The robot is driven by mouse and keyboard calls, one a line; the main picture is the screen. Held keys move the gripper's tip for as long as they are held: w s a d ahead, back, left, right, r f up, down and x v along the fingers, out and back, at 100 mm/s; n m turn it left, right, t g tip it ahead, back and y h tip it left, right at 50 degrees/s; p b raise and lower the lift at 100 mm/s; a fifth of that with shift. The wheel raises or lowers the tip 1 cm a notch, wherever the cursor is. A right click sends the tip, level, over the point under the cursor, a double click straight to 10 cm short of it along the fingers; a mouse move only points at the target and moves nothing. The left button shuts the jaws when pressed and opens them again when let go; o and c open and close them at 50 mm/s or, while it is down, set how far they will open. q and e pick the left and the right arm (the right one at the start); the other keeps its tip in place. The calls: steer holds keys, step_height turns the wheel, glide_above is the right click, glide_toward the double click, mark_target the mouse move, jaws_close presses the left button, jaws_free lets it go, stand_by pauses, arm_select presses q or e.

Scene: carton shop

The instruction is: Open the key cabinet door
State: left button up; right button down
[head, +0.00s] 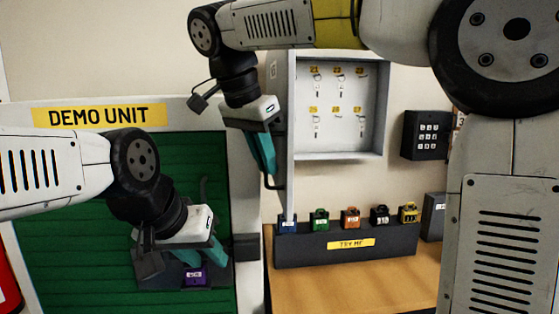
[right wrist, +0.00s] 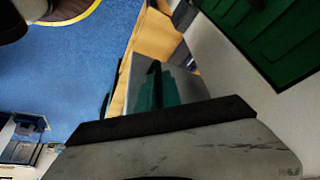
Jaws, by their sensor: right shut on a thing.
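The key cabinet (head: 382,110) hangs on the wall and stands open, with several labelled keys on hooks inside. Its door (head: 291,130) is swung out from the left side and shows almost edge-on. My right gripper (head: 268,172) is at the door's outer side, its teal fingers pointing down, shut on what looks like the door's handle; the grip itself is partly hidden. In the right wrist view, the fingers (right wrist: 165,88) close around a dark bar in front of a grey panel. My left gripper (head: 205,262) is low in front of the green shutter; its finger gap is unclear.
A dark stand (head: 345,258) with several coloured padlocks sits on the wooden counter (head: 340,294) below the cabinet. A black keypad (head: 426,135) is on the wall to the right. A purple padlock (head: 194,277) is beside my left gripper, at the green shutter (head: 80,200).

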steer(key=shift+a, duration=0.7)
steer(key=c, duration=1.5)
jaws_free()
steer(key=shift+w, duration=0.1)
steer(key=v, duration=0.7)
steer(key=shift+a+r, duration=0.1)
steer(key=shift+r, duration=0.25)
